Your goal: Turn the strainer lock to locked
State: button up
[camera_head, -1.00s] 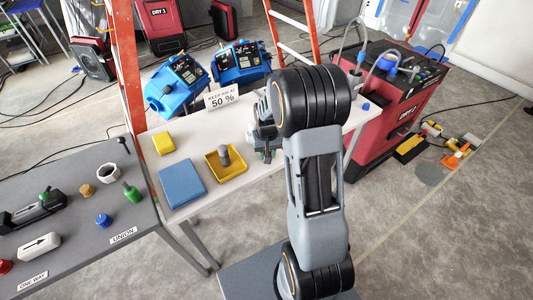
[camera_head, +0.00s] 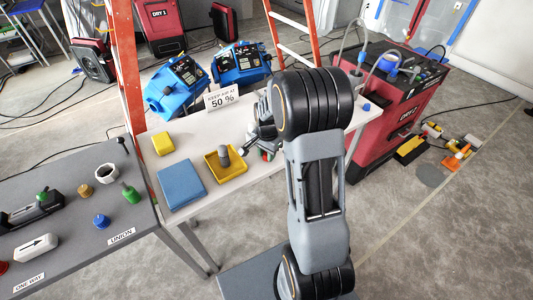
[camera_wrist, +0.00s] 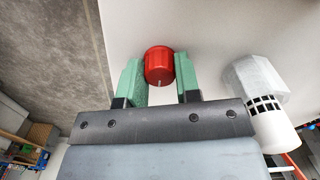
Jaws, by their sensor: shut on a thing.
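A red ribbed knob (camera_wrist: 159,65) with a pale line on its side sits between the green finger pads in the wrist view. I take it for the strainer lock. My gripper (camera_wrist: 160,76) is shut on the knob, with a pad against each side. To the right of it in the wrist view is a grey and white fitting (camera_wrist: 262,98) with black slots, perhaps the strainer, apart from the fingers. In the head view my gripper (camera_head: 261,150) is low over the white table (camera_head: 200,207), partly hidden behind my arm. Its grip is too small to read there.
Left of my gripper on the white table are a yellow tray (camera_head: 238,172) with a grey piece, a blue pad (camera_head: 181,185) and a yellow block (camera_head: 162,143). A "KEEP AIR AT 50 %" sign (camera_head: 221,98) stands behind. A red machine (camera_head: 395,125) is at the right.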

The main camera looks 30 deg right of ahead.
jog(key=shift+m, duration=0.6)
jog(key=o, duration=0.9)
notch_tip(320, 180, up, 14)
jog(key=shift+f, duration=0.1)
dwell(0.8)
